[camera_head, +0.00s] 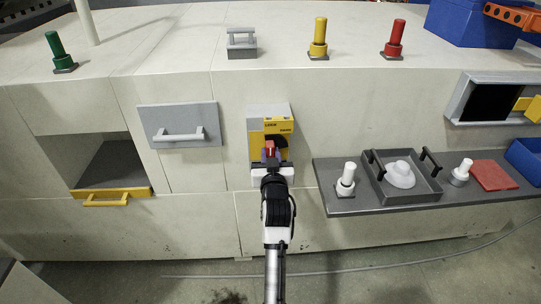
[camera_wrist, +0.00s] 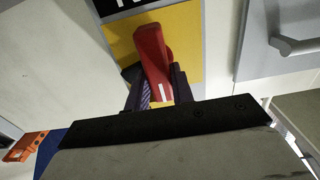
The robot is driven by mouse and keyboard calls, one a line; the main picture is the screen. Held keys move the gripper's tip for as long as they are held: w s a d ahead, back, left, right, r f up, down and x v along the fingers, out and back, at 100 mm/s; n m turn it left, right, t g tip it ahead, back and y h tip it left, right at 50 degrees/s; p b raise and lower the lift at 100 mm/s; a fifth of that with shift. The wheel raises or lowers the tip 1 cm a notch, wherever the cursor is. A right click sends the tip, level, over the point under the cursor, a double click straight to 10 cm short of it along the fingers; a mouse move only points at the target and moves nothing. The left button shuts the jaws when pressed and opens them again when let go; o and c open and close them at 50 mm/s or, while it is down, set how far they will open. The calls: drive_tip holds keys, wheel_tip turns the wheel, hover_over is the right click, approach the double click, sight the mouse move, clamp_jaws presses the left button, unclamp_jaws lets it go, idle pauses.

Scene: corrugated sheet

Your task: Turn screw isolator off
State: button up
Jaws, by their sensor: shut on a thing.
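The screw isolator is a yellow and grey box (camera_head: 254,124) on the front of the pale cabinet, with a black curved mark at its right side. Its red handle (camera_head: 270,149) sits low on the yellow face. My gripper (camera_head: 270,158) is in front of the box and shut on the red handle. In the wrist view the red handle (camera_wrist: 152,62) stands between the two dark fingers of my gripper (camera_wrist: 158,92), tilted a little from upright, with the yellow plate (camera_wrist: 184,38) behind it. The handle's lower end is hidden by my gripper.
A grey drawer front with a handle (camera_head: 179,135) is left of the box. A grey shelf (camera_head: 345,207) at the right carries a tray (camera_head: 424,192), white knobs and a red block (camera_head: 493,175). Green (camera_head: 60,52), yellow (camera_head: 318,38) and red (camera_head: 394,38) knobs stand on top.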

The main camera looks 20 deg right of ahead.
drive_tip(key=shift+f+b, duration=0.1)
drive_tip(key=shift+b, duration=0.25)
drive_tip(key=n+b, duration=0.3)
drive_tip(key=shift+w+a+f, duration=0.1)
drive_tip(key=shift+a+f, duration=0.05)
drive_tip(key=shift+a, duration=0.05)
drive_tip(key=n+b, duration=0.2)
drive_tip(key=n, duration=0.1)
drive_tip(key=n+b, duration=0.6)
drive_tip(key=n, duration=0.1)
drive_tip(key=shift+w+a+f, duration=0.1)
drive_tip(key=shift+a+f, duration=0.15)
drive_tip(key=shift+a, duration=0.1)
drive_tip(key=shift+f+n+b, duration=0.1)
drive_tip(key=shift+n+b, duration=1.3)
drive_tip(key=shift+n, duration=0.9)
drive_tip(key=o, duration=1)
